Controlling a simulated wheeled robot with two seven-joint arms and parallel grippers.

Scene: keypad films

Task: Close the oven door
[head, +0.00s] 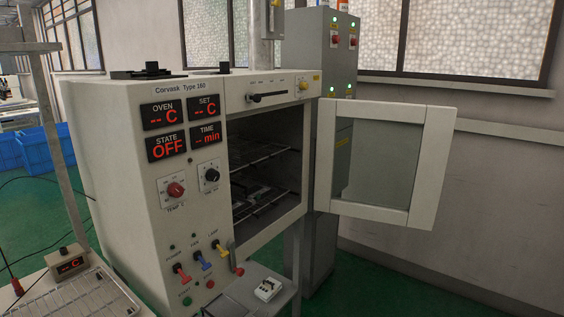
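The oven (105,150) is a large cream cabinet marked "Corvask Type 160", with red displays and the state reading OFF. Its door (437,165) is a white frame with a glass pane. It hangs on the right side of the opening and is swung wide open to the right. The oven chamber (262,165) is exposed, with wire racks inside and some small items on a lower rack. Neither of my grippers shows in the head view.
A small grey shelf (235,294) with a white block (268,289) juts out below the opening. A grey cabinet (310,60) with lit buttons stands behind the door. Green floor is clear at right.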

